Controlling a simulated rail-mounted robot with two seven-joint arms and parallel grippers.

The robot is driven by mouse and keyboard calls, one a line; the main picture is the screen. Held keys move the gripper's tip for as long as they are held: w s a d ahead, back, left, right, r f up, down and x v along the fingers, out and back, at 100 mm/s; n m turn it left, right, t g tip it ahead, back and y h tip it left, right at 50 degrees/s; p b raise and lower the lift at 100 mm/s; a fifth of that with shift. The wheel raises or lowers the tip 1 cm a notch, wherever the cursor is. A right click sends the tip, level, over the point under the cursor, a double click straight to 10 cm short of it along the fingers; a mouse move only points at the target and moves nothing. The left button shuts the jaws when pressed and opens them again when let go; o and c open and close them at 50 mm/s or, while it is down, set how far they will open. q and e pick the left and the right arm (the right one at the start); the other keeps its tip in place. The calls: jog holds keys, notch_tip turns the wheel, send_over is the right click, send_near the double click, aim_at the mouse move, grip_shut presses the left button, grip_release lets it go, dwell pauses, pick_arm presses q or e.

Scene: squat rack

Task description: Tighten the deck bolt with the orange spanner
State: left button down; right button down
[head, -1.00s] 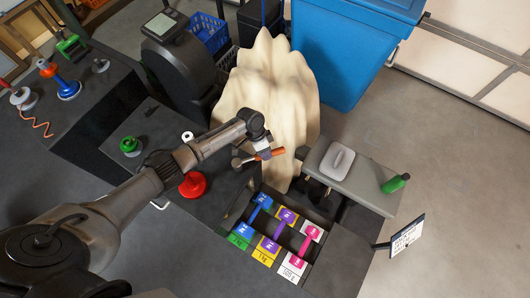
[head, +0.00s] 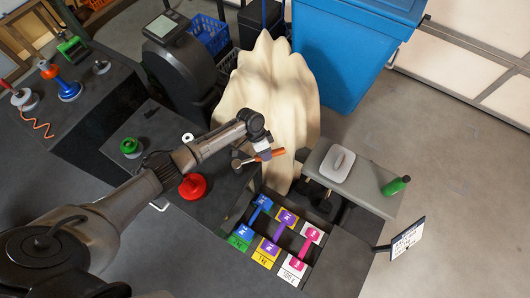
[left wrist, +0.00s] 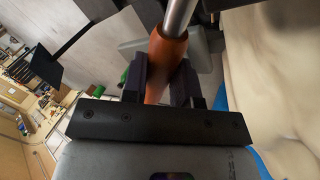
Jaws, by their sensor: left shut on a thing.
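My left gripper (head: 264,152) is shut on the orange handle of the spanner (head: 277,153). It holds the spanner above the right edge of the dark deck (head: 218,212). The spanner's grey metal end points left in the head view. In the left wrist view the orange handle (left wrist: 166,55) sits between the two dark jaws (left wrist: 163,78), and its metal shaft runs up out of the top of the picture. I cannot make out the deck bolt, nor whether the spanner touches it. My right gripper is not in view.
A red knob (head: 193,186) and a green knob (head: 131,147) stand on the deck left of the spanner. A cream draped cover (head: 268,85) rises just behind.

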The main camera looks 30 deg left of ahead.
pick_arm(q)
jog(key=shift+r, duration=0.2)
jog(key=shift+r+p, duration=4.55)
